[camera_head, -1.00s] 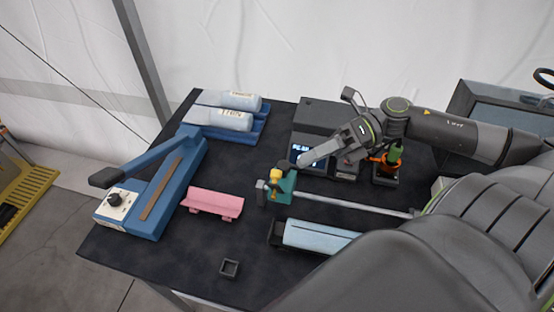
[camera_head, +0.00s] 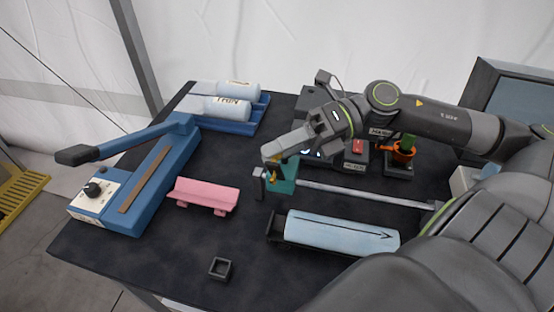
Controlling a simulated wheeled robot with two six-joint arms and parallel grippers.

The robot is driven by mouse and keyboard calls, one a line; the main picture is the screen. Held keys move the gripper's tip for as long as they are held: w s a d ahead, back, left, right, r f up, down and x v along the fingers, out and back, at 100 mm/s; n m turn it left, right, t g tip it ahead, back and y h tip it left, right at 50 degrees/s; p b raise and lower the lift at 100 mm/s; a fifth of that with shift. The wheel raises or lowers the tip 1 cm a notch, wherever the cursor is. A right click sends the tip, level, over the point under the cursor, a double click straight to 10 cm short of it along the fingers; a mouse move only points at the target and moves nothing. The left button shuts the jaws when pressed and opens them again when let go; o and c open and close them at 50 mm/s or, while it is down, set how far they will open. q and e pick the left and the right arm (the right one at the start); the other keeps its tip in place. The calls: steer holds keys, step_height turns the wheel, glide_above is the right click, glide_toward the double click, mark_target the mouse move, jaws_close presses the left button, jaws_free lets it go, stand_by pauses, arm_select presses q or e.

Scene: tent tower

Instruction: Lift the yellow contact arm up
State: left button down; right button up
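The yellow contact arm (camera_head: 273,176) sits at the teal block (camera_head: 286,178) at the left end of a thin metal rail. Only a small bit of yellow shows, because my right gripper (camera_head: 268,156) covers it from above. The gripper's fingertips are right at the arm's top; whether they touch it, and how far apart they are, I cannot tell. My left gripper is not in view.
A blue sealer (camera_head: 150,180) with a raised lever stands at the left. A pink rest (camera_head: 203,195), a light blue roll (camera_head: 340,232) and a small black box (camera_head: 221,268) lie nearby. Rolls marked THIN (camera_head: 228,107) lie in a blue tray behind.

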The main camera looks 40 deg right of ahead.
steer(key=shift+a, duration=0.25)
steer(key=shift+c, duration=0.3)
jaws_close()
